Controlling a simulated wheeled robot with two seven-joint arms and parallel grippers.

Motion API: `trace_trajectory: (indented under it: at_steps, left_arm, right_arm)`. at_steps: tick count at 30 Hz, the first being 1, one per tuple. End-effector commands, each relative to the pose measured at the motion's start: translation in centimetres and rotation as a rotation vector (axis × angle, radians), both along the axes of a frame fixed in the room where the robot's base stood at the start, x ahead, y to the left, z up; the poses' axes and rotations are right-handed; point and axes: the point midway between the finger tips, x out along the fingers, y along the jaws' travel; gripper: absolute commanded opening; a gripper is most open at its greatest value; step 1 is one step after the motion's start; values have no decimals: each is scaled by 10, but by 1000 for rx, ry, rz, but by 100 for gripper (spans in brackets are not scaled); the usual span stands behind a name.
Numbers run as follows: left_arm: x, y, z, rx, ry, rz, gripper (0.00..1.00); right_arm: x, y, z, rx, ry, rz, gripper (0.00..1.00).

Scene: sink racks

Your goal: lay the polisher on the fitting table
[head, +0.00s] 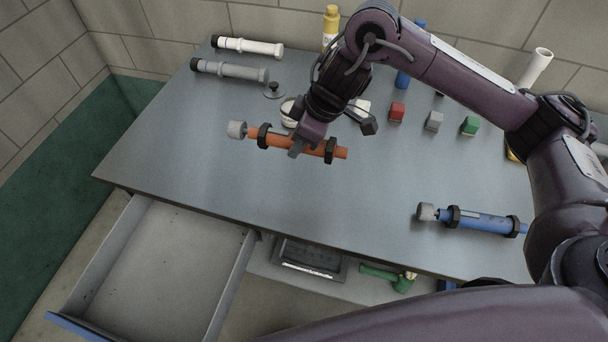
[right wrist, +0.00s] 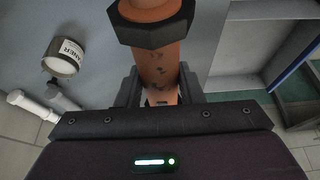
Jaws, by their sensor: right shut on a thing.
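An orange polisher-like tool (head: 300,142) with a grey round head and dark collars is in my right gripper (head: 303,146). The gripper is shut around its orange body. In the right wrist view the orange body (right wrist: 160,72) sits between the two fingers, with a dark hexagonal collar beyond them. The tool lies roughly level over the grey fitting table (head: 330,205); I cannot tell whether it touches the top. A similar blue tool (head: 483,222) lies on the table at the right. My left gripper is not in view.
An open drawer (head: 160,265) juts out at front left. The table's front middle is clear.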

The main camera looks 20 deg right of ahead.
Motion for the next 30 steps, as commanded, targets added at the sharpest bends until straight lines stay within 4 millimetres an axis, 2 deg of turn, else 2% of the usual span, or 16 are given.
trace_trajectory:
  at_steps: [1,9,17,24,30]
  left_arm:
    - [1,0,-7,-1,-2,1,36]
    - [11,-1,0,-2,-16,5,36]
    - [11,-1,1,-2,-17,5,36]
    - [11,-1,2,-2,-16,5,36]
    - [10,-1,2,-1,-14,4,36]
  right_arm:
    - [-1,1,-17,5,4,-1,0]
    - [0,0,-71,1,0,-2,0]
    - [1,1,-94,2,-2,-1,0]
    - [1,1,-127,2,-2,-2,0]
    - [1,1,-131,2,-5,0,0]
